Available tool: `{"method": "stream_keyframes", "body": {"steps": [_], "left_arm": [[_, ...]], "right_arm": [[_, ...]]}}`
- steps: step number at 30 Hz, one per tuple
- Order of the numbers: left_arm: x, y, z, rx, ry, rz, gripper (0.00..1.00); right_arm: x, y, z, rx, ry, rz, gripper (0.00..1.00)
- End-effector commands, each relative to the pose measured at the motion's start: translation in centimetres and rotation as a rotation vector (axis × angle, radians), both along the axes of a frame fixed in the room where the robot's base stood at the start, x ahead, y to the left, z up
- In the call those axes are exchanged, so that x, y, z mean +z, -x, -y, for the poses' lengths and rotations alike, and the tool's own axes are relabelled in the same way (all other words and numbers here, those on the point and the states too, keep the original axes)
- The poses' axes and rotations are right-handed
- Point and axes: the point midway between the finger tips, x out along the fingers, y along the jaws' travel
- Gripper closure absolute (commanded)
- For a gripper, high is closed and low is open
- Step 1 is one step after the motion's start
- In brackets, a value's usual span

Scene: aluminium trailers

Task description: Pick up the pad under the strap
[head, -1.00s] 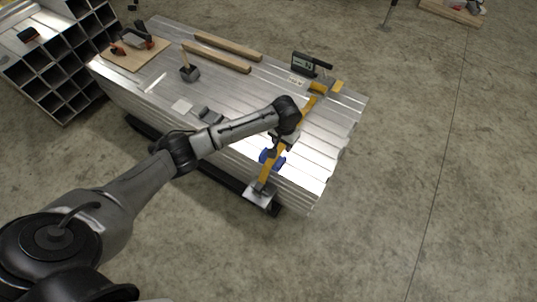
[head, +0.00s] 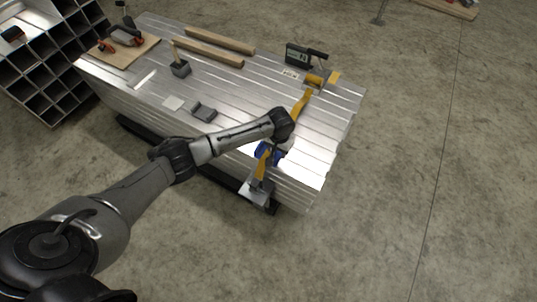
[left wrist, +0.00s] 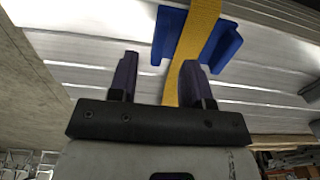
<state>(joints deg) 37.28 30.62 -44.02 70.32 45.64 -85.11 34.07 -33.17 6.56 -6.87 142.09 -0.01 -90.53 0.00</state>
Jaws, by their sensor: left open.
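The blue pad (head: 261,151) lies at the near long edge of the aluminium stack, under the yellow strap (head: 301,102). The strap crosses the stack and runs down its near side. In the left wrist view the pad (left wrist: 228,45) shows blue on both sides of the strap (left wrist: 200,28), just beyond the fingertips. My left gripper (left wrist: 160,63) is open and empty, its right finger in front of the strap's lower part. In the head view my left gripper (head: 271,146) is beside the pad and partly covers it. My right gripper is out of view.
A dark device with a display (head: 298,55) stands at the strap's far end. Two wooden bars (head: 213,47), a mallet-like tool (head: 179,66) and a grey block (head: 203,111) lie on the stack. A board with tools (head: 121,50) is at its left end. Concrete floor is clear to the right.

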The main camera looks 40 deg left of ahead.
Motion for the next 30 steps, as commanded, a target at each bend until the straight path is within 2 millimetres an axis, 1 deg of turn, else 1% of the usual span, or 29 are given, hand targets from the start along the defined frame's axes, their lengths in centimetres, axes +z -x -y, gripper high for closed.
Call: {"method": "stream_keyframes", "body": {"steps": [1, 6, 9, 12, 18, 30], "left_arm": [[-0.9, -0.1, 0.0, 0.0, 0.0, -0.001, 0.55], [-2.9, -0.4, 0.0, 0.0, 0.0, 0.001, 0.55], [-4.2, -0.3, 0.0, 0.0, -0.001, 0.0, 0.55], [-4.5, -0.3, 0.0, 0.0, 0.0, 0.001, 0.55], [-4.4, -0.3, 0.0, 0.0, 0.0, 0.001, 0.55], [-4.4, -0.3, 0.0, 0.0, 0.0, 0.001, 0.94]], "right_arm": [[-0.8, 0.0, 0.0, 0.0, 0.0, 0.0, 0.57], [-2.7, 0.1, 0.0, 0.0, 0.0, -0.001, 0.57], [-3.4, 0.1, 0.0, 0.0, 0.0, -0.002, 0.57], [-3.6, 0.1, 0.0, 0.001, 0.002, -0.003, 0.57], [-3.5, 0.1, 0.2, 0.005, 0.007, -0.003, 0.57], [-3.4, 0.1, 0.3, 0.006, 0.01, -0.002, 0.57]]}}
